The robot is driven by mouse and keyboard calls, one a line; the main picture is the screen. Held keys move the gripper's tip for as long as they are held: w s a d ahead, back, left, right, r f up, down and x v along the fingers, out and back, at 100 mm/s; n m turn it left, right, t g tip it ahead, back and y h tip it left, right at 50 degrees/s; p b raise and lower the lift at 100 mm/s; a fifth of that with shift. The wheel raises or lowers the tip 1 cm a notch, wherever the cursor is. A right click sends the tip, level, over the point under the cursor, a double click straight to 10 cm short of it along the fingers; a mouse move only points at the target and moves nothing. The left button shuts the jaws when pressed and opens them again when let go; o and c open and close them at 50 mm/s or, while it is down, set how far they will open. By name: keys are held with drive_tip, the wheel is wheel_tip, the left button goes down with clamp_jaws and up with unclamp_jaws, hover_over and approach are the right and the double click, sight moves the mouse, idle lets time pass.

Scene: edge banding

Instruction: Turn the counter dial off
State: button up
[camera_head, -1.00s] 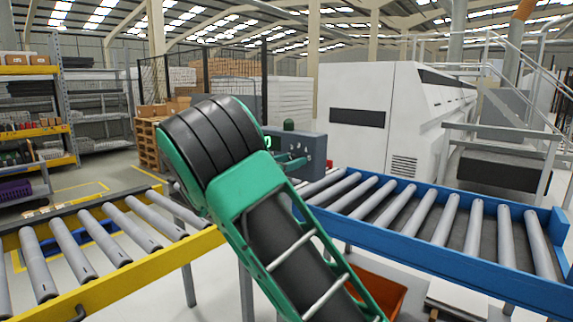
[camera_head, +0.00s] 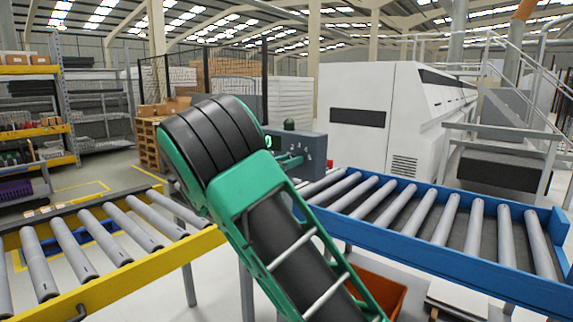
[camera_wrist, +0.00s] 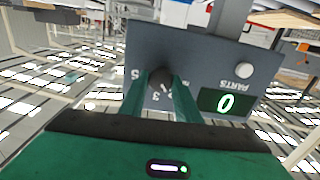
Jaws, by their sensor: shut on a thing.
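The grey counter box (camera_head: 312,150) stands behind my green and black arm in the head view, partly hidden by it. In the wrist view the counter panel (camera_wrist: 190,50) appears upside down, with a green display (camera_wrist: 227,102) reading 0, the word PARTS and a pale round button (camera_wrist: 243,70). The dark counter dial (camera_wrist: 160,80) is on the panel between my green fingers. My gripper (camera_wrist: 168,88) is shut on the dial. The fingers cover some dial markings; a 3 and a 5 show beside it. The dial's exact setting is hard to read.
A yellow roller conveyor (camera_head: 170,257) lies at the left and a blue roller conveyor (camera_head: 460,268) at the right. An orange bin (camera_head: 383,290) is below. A large white machine (camera_head: 375,110) stands behind. Shelving (camera_head: 40,110) is at the far left.

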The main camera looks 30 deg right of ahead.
drive_tip(key=shift+d+r+n, duration=0.1)
drive_tip(key=shift+n, duration=0.2)
drive_tip(key=shift+w+n, duration=0.1)
drive_tip(key=shift+n, duration=3.3)
drive_tip(key=o, duration=1)
